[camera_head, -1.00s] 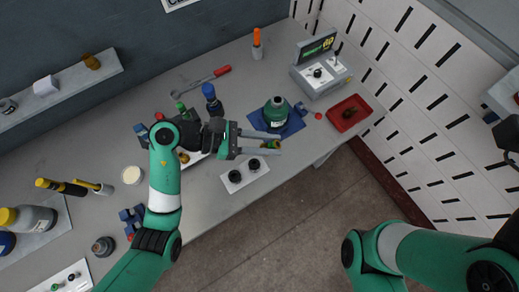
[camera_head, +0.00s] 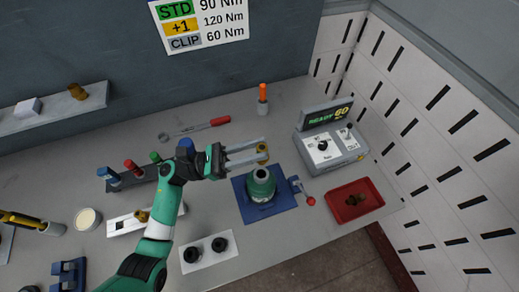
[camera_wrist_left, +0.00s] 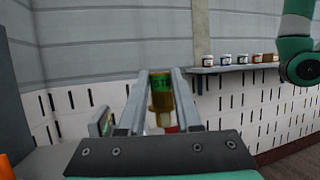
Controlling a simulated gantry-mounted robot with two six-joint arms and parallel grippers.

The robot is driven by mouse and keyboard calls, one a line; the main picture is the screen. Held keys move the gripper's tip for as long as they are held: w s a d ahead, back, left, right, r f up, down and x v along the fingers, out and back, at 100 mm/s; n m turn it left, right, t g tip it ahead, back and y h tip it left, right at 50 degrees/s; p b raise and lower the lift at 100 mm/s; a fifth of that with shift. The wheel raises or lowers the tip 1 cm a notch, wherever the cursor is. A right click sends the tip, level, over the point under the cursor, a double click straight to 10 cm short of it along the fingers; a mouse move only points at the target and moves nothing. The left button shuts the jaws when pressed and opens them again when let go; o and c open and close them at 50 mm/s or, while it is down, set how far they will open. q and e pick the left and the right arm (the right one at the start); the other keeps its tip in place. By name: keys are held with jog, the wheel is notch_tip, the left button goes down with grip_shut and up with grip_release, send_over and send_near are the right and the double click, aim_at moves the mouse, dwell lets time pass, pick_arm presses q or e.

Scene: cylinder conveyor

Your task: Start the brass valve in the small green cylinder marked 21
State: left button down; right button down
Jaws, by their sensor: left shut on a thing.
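The small green cylinder (camera_head: 261,188) stands upright in a blue fixture (camera_head: 248,213) on the bench; I cannot read its number. My left gripper (camera_head: 256,155) is shut on the brass valve (camera_head: 263,150) and holds it above and behind the cylinder's neck as the head view shows it, apart from it. In the left wrist view the valve (camera_wrist_left: 162,98) sits between the fingers, with a green band near its top and a narrower stem below. My right gripper is in neither current view.
A red-handled clamp (camera_head: 308,199) sits right of the cylinder. Beyond it are a red tray (camera_head: 342,210) with brass parts and a control box (camera_head: 330,152) reading READY 60. A white plate (camera_head: 193,264) with two black sockets lies in front. A red-handled wrench (camera_head: 196,129) lies behind.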

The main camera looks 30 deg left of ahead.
pick_arm(q)
notch_tip(320, 180, down, 6)
jog(key=b, duration=0.4)
jog(key=shift+r, duration=0.1)
jog(key=shift+f+b, duration=0.35)
jog(key=shift+b, duration=0.2)
jog(key=shift+b, duration=0.35)
jog(key=shift+f+b, duration=0.95)
jog(key=shift+b, duration=0.25)
jog(key=c, duration=0.5)
grip_release()
